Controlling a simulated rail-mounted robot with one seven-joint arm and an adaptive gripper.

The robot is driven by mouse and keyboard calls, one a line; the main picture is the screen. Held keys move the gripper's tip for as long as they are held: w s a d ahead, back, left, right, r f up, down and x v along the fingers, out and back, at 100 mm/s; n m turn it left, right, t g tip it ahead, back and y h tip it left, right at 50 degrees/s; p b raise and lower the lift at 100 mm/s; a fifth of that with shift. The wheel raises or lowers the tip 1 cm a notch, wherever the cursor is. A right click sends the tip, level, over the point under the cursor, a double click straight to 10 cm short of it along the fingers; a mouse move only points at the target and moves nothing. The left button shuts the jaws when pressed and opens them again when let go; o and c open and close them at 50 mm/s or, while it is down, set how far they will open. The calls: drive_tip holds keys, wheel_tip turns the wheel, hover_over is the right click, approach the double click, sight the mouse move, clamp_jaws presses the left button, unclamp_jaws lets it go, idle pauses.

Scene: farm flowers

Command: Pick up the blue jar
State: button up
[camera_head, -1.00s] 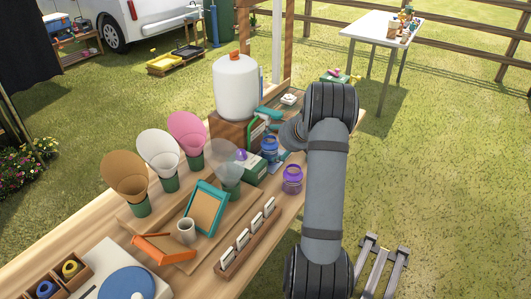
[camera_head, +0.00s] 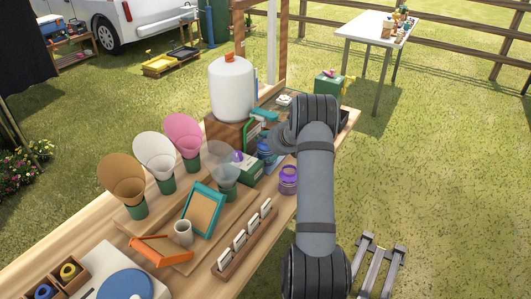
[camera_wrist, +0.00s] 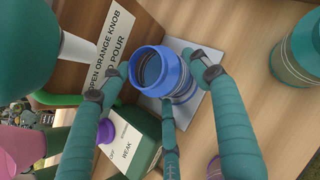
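The blue jar (camera_head: 266,148) stands on the wooden bench, right of the green box with the purple knob, and is partly hidden by my arm in the head view. In the wrist view the blue jar (camera_wrist: 184,85) is open-topped and stands on a pale square plate. My gripper (camera_wrist: 165,82) has its teal fingers spread around it, one on the left, one on the right and one at the near side. The side fingertips are close to the rim; I cannot tell whether any finger touches. The fingers are mostly hidden in the head view.
A purple jar (camera_head: 288,181) stands nearer on the bench. The white tank (camera_head: 232,90) on its wooden stand and the green box (camera_head: 246,170) are close on the left. In the wrist view a green container (camera_wrist: 296,55) is at upper right, with bare wood between.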

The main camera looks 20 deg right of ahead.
drive_tip(key=shift+r, duration=0.1)
drive_tip(key=c, duration=0.9)
